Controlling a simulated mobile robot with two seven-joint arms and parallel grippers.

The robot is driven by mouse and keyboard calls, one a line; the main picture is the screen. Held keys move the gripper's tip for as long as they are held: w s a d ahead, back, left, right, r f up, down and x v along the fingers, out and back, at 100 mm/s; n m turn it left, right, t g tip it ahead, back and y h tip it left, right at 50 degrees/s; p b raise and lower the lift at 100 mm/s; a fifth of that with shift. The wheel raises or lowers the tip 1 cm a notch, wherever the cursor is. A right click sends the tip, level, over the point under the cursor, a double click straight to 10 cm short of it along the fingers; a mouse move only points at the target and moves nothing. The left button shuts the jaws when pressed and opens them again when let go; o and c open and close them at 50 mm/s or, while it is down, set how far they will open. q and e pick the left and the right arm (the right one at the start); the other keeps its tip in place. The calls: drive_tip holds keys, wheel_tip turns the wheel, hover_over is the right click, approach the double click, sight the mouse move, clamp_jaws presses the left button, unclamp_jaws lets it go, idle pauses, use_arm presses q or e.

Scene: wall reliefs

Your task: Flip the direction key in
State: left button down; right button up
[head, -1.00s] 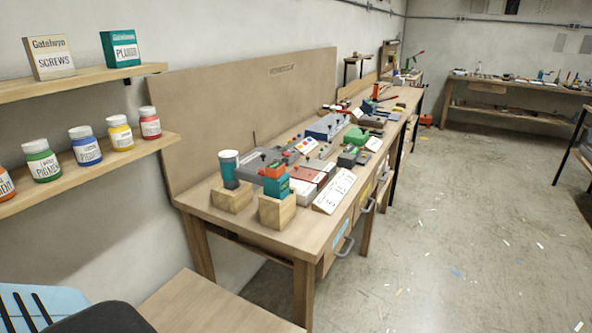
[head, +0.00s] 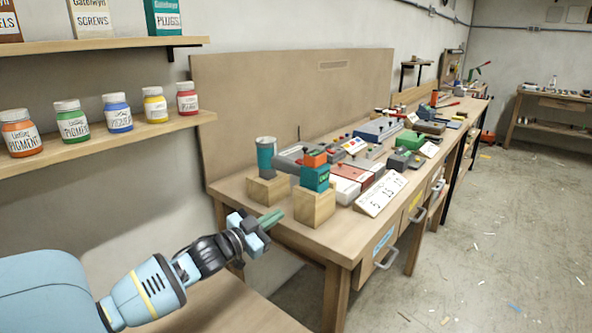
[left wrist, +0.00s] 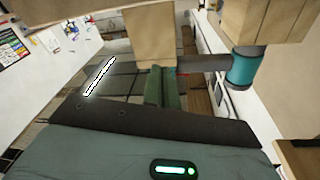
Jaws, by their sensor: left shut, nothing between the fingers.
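I cannot make out which part is the direction key; the small controls on the bench are too small to tell. Several devices with small knobs stand on the workbench, including a grey box (head: 297,157) and a red and white unit (head: 352,177). My left gripper (head: 266,220) is in front of the bench's near left corner, its green fingers together and empty. The fingers also show in the left wrist view (left wrist: 163,88), close together, with a wooden block (left wrist: 150,38) beyond them. My right gripper is in neither view.
On the bench's near end, wooden blocks carry a teal cup (head: 266,153) and a teal and orange item (head: 315,175). A sloped white card (head: 381,194) lies at the front edge. A shelf of pigment jars (head: 118,113) is at left.

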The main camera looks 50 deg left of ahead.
use_arm(q)
drive_tip(key=w+a+r+t, duration=0.1)
drive_tip(key=a+r, duration=0.1)
drive_tip(key=r, duration=0.3)
drive_tip(key=w+a+r+t+b, duration=0.1)
drive_tip(key=r, duration=0.5)
drive_tip(key=shift+a+r+m+t, duration=0.25)
drive_tip(key=shift+a+m+t, duration=0.05)
drive_tip(key=shift+a+m, duration=0.1)
drive_tip(key=shift+w, duration=0.1)
wheel_tip(320, 180, up, 3)
hover_over(301, 162)
drive_tip(key=s, duration=0.3)
drive_tip(key=f, duration=0.3)
drive_tip(key=shift+w+a+f+p, duration=0.15)
drive_tip(key=shift+a+f+p, duration=0.2)
drive_tip(key=shift+f+p, duration=0.05)
